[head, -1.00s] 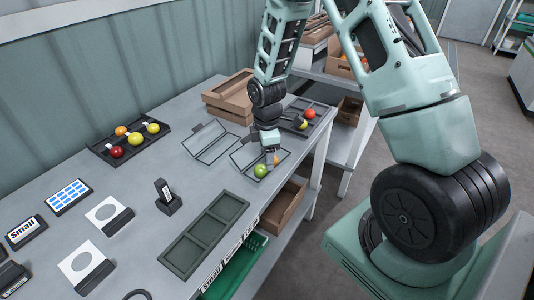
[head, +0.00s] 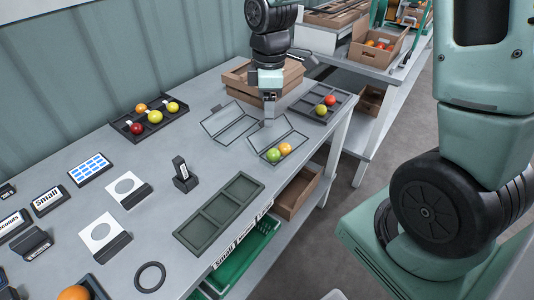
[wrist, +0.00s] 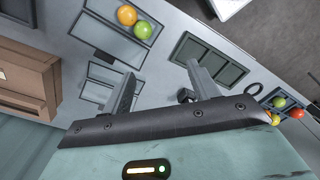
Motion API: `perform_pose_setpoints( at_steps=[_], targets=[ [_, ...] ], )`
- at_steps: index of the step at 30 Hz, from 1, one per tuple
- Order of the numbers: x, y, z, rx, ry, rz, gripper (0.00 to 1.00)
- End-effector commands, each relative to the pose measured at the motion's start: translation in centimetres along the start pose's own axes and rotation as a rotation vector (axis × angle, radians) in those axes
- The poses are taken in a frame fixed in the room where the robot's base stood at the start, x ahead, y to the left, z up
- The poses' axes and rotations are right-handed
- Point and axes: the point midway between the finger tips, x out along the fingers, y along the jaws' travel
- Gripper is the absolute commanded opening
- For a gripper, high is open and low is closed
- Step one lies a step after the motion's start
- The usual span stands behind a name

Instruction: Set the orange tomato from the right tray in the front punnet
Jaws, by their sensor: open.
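The orange tomato (head: 284,149) lies in the front punnet (head: 299,137), touching or nearly touching a green tomato (head: 273,155). The punnet is a clear, dark-edged one near the table's front edge. In the wrist view the orange tomato (wrist: 127,14) and the green tomato (wrist: 143,30) show at the top. My gripper (head: 268,118) is open and empty, above the back side of the front punnet and apart from both tomatoes. In the wrist view its two fingers (wrist: 163,85) are spread with nothing between. The right tray (head: 306,104) holds a red tomato and a yellow-green one.
A second clear punnet (head: 222,135) stands empty behind the front one. A dark three-compartment tray (head: 186,237) is empty. A left tray (head: 120,126) holds several tomatoes. A small upright stand (head: 185,178) is between them.

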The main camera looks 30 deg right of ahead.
Motion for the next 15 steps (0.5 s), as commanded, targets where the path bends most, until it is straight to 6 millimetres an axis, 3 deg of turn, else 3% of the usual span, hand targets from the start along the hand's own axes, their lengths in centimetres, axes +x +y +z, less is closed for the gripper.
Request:
perform_pose_setpoints(
  at_steps=[1, 3, 6, 9, 12, 15],
  targets=[
    [-0.9, -3.8, -2.3, 0.017, 0.010, 0.001, 0.60],
    [-1.8, -9.2, -4.4, 0.082, 0.020, -0.006, 0.60],
    [-2.6, -16.4, -5.5, 0.177, 0.024, -0.015, 0.60],
    [-3.0, -22.0, -5.1, 0.263, 0.023, -0.019, 0.60],
    [-3.0, -25.4, -4.2, 0.327, 0.020, -0.019, 0.60],
    [-3.0, -26.9, -3.6, 0.363, 0.018, -0.018, 0.60]
  ],
)
